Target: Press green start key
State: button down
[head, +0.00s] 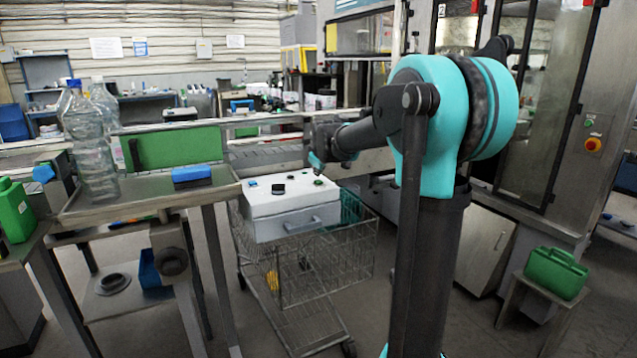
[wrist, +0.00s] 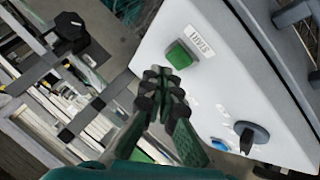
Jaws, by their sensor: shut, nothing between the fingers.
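The green start key (wrist: 180,55) is a square button on the white control box, beside a label (wrist: 201,40) that reads START upside down. In the head view the key (head: 319,182) shows as a small green spot on the box's right side. My gripper (wrist: 161,87) is shut and empty, its dark fingertips together just below the key in the wrist picture. A small gap in the picture separates them from the key; I cannot tell their height above the panel. In the head view my gripper (head: 317,168) hangs just above the key.
The white control box (head: 290,228) sits on a wire cart (head: 330,262). A black knob (wrist: 250,135) and a blue round part (wrist: 219,146) are also on its panel. A metal table (head: 140,197) with bottles and a blue block (head: 192,173) stands at left.

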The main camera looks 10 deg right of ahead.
aim_at(319, 182)
jog(key=shift+f, duration=0.1)
jog(key=shift+f, duration=0.3)
jog(key=shift+f, duration=0.45)
dwell(0.9)
dwell(0.4)
jog(key=shift+r, duration=0.85)
jog(key=shift+r, duration=2.5)
